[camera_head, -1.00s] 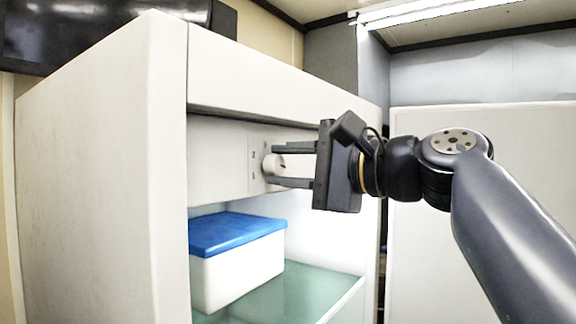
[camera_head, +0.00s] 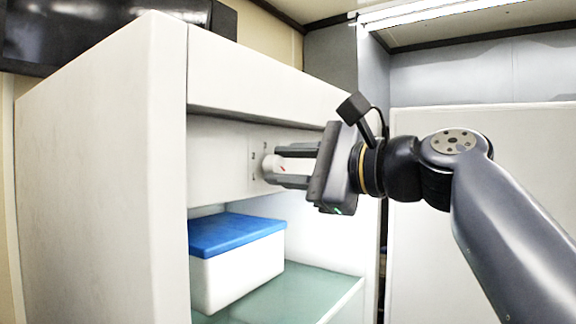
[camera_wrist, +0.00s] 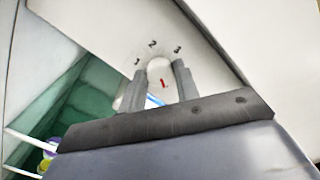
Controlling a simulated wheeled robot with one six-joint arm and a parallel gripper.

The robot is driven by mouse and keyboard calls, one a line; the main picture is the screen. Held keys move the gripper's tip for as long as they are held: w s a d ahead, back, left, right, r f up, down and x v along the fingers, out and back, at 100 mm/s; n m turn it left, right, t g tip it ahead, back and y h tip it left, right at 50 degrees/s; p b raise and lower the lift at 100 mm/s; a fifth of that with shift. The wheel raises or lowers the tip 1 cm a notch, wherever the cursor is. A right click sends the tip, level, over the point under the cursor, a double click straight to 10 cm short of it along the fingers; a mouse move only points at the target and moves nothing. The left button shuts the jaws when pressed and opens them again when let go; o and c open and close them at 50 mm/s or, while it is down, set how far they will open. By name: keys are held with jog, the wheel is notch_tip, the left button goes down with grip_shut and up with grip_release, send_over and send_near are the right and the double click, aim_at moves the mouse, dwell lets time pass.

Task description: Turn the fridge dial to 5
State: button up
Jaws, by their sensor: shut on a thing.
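The fridge dial (camera_head: 268,166) is a white round knob with a red mark, on the panel inside the top of the fridge. In the wrist view the dial (camera_wrist: 158,68) has the printed numbers 1, 2 and 3 around it; other numbers do not show. My gripper (camera_head: 276,166) is shut on the dial, one finger on each side. In the wrist view my gripper (camera_wrist: 158,74) is tilted, its left finger lower.
The open fridge (camera_head: 105,170) has a white side wall at left and a top edge above the dial. A white box with a blue lid (camera_head: 236,235) stands on the glass shelf (camera_head: 300,290) below. A pale panel (camera_head: 480,215) stands behind my arm.

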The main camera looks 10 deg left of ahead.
jog(key=o, duration=1)
jog(key=shift+c, duration=0.2)
jog(key=b+v, duration=0.3)
jog(key=v, duration=0.7)
jog(key=shift+s+d, duration=0.15)
jog(key=shift+d, duration=0.25)
jog(key=shift+a, duration=0.15)
jog(key=shift+p+x, duration=1.5)
jog(key=shift+x, duration=3.85)
